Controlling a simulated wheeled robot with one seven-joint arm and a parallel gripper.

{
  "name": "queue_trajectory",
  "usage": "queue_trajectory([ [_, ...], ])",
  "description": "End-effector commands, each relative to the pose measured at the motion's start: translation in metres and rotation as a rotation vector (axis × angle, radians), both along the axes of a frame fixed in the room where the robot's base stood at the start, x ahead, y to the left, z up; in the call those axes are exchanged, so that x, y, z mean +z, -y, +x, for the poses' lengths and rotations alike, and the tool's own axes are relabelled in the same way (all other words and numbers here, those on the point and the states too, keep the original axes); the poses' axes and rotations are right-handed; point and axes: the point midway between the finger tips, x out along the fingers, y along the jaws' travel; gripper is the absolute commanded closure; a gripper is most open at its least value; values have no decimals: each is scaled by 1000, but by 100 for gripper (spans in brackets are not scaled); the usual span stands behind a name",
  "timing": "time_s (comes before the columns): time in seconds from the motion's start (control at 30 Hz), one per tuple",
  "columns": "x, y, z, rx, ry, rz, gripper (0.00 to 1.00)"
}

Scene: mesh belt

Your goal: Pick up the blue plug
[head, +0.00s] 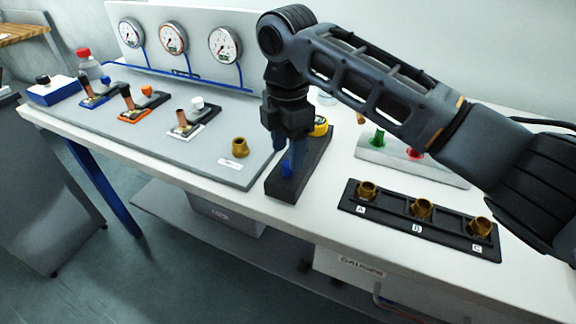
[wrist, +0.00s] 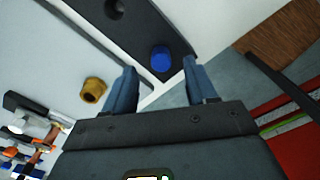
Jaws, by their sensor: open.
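The blue plug (head: 287,169) stands in the near end of a long black block (head: 283,188) on the bench; my fingers partly hide it in the head view. In the wrist view the blue plug (wrist: 161,58) shows its round top, lying between the two fingertips in that picture. My gripper (head: 288,158) points down over the near end of the block. In the wrist view my gripper (wrist: 160,68) is open, with one finger to each side of the plug and nothing held. I cannot tell the exact height of the fingertips against the plug.
A yellow-topped item (head: 320,126) stands at the block's far end. A brass fitting (head: 239,147) is on the grey panel to the left. A black rack (head: 388,213) with brass sockets lies to the right. Behind it is a pale tray (head: 436,168) with green and red plugs.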

Motion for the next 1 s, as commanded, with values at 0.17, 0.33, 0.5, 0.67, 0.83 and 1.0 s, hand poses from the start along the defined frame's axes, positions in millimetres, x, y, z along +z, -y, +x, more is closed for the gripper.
queue_trajectory([
  [0.17, -25, 1, -2, -1, -2, 0, 43],
  [0.33, -35, 1, -1, -1, -1, -1, 43],
  [0.5, -35, 1, -1, -1, 0, 0, 43],
  [0.67, -35, 1, -1, -1, 0, 0, 57],
  [0.83, -35, 1, -1, -1, 0, 0, 73],
  [1.0, -35, 1, -2, -1, 0, 0, 89],
])
